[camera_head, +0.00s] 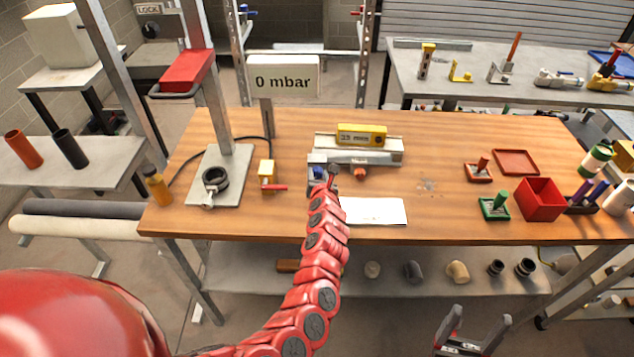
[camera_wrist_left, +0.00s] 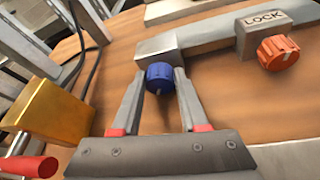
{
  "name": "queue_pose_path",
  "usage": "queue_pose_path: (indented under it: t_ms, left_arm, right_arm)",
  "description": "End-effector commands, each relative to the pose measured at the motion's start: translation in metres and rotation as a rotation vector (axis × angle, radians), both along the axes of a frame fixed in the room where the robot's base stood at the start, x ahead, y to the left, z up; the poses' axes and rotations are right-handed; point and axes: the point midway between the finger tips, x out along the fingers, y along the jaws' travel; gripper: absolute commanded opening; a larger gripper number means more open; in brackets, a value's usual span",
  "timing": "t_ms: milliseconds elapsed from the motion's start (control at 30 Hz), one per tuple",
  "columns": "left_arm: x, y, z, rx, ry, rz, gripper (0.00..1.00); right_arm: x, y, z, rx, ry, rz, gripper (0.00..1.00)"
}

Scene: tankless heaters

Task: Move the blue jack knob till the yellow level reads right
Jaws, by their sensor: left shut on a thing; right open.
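The blue jack knob (camera_wrist_left: 159,77) is between the fingertips of my left gripper (camera_wrist_left: 158,85) in the left wrist view, and the gripper is shut on it. The orange lock knob (camera_head: 360,172) is to the right of the blue knob, beside the LOCK label (camera_wrist_left: 267,18). My right gripper (camera_head: 476,328) is open and empty, low in front of the table.
A white sheet (camera_head: 374,211) lies in front of the jack. A yellow valve with a red handle (camera_head: 267,172) and a grey stand (camera_head: 228,160) are to the left. Red and green trays and a red box (camera_head: 540,199) are at right. The wooden table (camera_head: 440,160) has clear room right of the jack.

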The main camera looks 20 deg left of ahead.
Motion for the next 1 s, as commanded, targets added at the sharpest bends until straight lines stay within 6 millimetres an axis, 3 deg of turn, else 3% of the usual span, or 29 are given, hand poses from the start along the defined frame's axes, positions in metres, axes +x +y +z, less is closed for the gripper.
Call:
queue_pose_path:
  t_ms: [100,400,1000]
  left_arm:
    - [0.0,-0.001,-0.006,0.091,0.026,0.0,0.0]
    - [0.0,-0.003,-0.005,0.256,0.076,0.0,0.0]
    - [0.001,-0.003,-0.002,0.327,0.095,0.0,0.0]
  right_arm:
    - [0.0,0.0,-0.017,0.0,0.0,0.0,0.73]
    - [0.0,0.0,-0.033,0.0,0.0,0.0,0.73]
    - [0.0,0.0,-0.038,0.0,0.0,0.0,0.73]
